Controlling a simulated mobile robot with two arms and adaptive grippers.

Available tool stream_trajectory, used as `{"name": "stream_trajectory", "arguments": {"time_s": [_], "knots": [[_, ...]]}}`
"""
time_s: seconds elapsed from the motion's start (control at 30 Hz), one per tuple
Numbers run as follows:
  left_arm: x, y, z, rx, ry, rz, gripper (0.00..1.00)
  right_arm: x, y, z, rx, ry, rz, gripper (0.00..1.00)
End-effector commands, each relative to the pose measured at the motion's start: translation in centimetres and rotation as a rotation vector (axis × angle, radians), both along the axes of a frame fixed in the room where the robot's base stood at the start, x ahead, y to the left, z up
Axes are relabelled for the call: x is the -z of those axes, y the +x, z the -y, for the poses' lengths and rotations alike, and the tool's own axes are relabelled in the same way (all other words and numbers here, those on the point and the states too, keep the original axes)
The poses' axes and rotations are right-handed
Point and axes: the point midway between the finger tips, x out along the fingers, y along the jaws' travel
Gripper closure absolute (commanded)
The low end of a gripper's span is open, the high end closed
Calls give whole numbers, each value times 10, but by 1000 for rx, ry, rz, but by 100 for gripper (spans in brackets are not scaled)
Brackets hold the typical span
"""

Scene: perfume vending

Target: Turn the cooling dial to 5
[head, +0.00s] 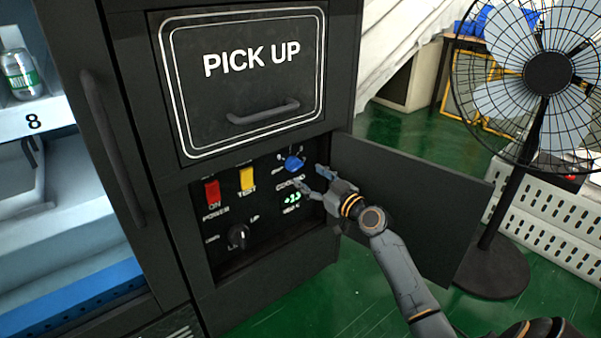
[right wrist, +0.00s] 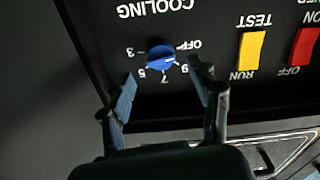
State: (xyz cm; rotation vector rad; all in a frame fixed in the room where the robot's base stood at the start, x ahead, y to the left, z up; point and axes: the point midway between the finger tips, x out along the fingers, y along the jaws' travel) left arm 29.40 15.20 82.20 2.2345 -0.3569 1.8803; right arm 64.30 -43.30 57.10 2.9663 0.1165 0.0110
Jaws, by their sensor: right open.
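The cooling dial is a small blue knob (head: 294,163) on the black control panel behind the opened door. In the right wrist view, where the lettering is upside down, the knob (right wrist: 160,57) has a white mark on its right side, toward the OFF and 9 labels. The 5 label (right wrist: 141,71) is at its lower left. My right gripper (head: 312,181) is open just in front of the dial. In the right wrist view its fingers (right wrist: 164,88) are spread to either side of the knob, apparently not touching it. My left gripper is not in view.
The panel also has a red power switch (head: 212,193), a yellow switch (head: 246,179), a black knob (head: 239,237) and a green display (head: 292,197). The open panel door (head: 420,190) stands behind my right arm. A fan (head: 547,75) stands at the right.

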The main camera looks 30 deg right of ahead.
Motion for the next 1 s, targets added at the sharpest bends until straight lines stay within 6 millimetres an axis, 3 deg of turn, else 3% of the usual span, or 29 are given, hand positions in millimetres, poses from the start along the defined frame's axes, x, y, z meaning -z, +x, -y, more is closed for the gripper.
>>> {"name": "stream_trajectory", "arguments": {"time_s": [0.1, 0.3, 0.7, 1.0], "knots": [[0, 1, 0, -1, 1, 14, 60, 1, 22, -1, 1, 0, 2, 38], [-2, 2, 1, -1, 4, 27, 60, 1, 44, -3, 0, 0, 0, 38], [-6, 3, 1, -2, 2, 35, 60, 1, 51, -4, 0, -2, -1, 38], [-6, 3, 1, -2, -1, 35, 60, 1, 51, -4, 0, -1, -1, 92]]}}
